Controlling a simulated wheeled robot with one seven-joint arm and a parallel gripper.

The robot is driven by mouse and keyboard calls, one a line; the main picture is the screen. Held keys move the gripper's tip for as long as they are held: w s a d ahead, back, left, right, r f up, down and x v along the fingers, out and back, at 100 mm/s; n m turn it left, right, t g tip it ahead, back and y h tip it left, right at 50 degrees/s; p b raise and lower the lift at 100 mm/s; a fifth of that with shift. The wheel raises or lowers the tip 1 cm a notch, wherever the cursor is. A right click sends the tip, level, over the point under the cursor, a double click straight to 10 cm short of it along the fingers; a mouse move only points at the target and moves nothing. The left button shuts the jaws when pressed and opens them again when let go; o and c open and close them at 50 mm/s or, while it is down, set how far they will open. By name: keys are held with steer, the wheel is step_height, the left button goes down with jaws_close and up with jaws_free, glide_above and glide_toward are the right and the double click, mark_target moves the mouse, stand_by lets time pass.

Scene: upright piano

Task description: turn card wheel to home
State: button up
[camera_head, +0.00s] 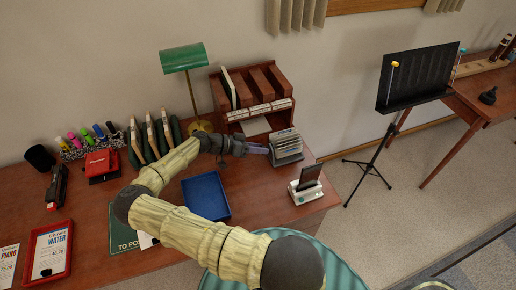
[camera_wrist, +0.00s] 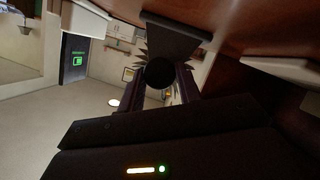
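The card wheel (camera_head: 287,143), a grey rotary file with pale cards, stands near the right end of the desk, in front of the wooden sorter. My gripper (camera_head: 262,149) reaches it from the left, its purple fingers at the wheel's left side. In the wrist view, a round black knob (camera_wrist: 160,73) shows between my gripper's two dark fingers (camera_wrist: 161,85), with the fan of card edges behind it. The fingers stand apart on either side of the knob; whether they press on it cannot be told. The knob is hidden in the head view.
The wooden sorter (camera_head: 275,98) stands close behind the wheel and the green lamp (camera_head: 184,59) behind my arm. A small white device (camera_head: 305,190) stands in front of the wheel. A blue tray (camera_head: 206,196) lies below my forearm.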

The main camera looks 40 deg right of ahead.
steer(key=shift+w+f+b, duration=0.1)
steer(key=shift+b, duration=0.25)
steer(key=shift+f+n+g+b, duration=0.15)
steer(key=shift+n+g+b, duration=0.35)
steer(key=shift+n+b, duration=0.3)
steer(key=n+b, duration=0.1)
steer(key=n+g+b, duration=0.1)
steer(key=shift+w+f+n+g, duration=0.1)
steer(key=shift+w+n+g, duration=0.05)
steer(key=shift+n+g, duration=0.15)
steer(key=n+g+b, duration=0.1)
steer(key=n, duration=0.1)
steer(key=n+g+h+b, duration=0.1)
steer(key=n, duration=0.2)
steer(key=shift+h, duration=0.3)
steer(key=o, duration=0.9)
steer(key=shift+o, duration=0.2)
